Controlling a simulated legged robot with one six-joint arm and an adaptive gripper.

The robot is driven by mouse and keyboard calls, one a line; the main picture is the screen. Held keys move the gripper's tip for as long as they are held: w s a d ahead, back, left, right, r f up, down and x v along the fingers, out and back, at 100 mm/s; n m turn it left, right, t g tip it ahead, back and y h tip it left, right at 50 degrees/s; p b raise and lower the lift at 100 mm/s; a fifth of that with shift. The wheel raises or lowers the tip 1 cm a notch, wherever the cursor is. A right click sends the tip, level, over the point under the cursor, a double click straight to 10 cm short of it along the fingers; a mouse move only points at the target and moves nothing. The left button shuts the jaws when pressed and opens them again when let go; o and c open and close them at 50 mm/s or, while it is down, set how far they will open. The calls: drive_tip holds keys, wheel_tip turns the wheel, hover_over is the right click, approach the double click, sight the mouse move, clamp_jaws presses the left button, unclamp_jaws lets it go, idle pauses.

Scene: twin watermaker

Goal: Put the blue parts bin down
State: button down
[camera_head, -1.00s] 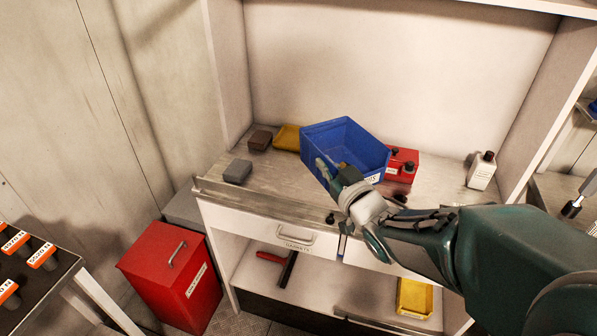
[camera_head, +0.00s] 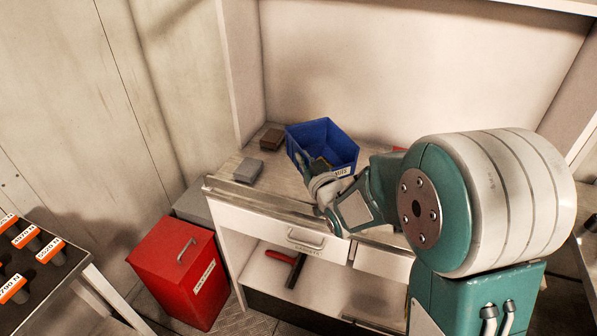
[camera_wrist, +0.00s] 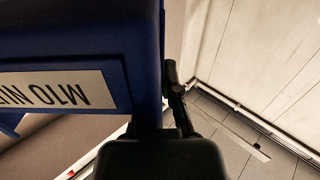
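The blue parts bin (camera_head: 341,150) is at the back of the workbench (camera_head: 291,203) in the head view, its open top facing up and toward me. My gripper (camera_head: 306,170) is at its front left side and looks shut on its wall. In the wrist view the blue bin (camera_wrist: 146,60) fills the upper left, with an upside-down white label, and a black gripper finger (camera_wrist: 176,95) lies along its right edge. The other finger is hidden. I cannot tell whether the bin's underside touches the bench.
A grey block (camera_head: 248,170) and a brown block (camera_head: 272,138) sit left of the bin. A red box (camera_head: 180,270) stands on the floor at left. My arm hides the bench's right side.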

sight(296, 162)
drive_tip(key=w+a+f, duration=0.1)
drive_tip(key=f, duration=0.1)
drive_tip(key=shift+w+a+f, duration=0.35)
drive_tip(key=shift+w+a, duration=0.05)
drive_tip(key=shift+d+f, duration=0.15)
drive_tip(key=shift+f, duration=1.35)
drive_tip(key=shift+f, duration=0.6)
drive_tip(key=c, duration=0.8)
unclamp_jaws()
drive_tip(key=shift+r, duration=0.1)
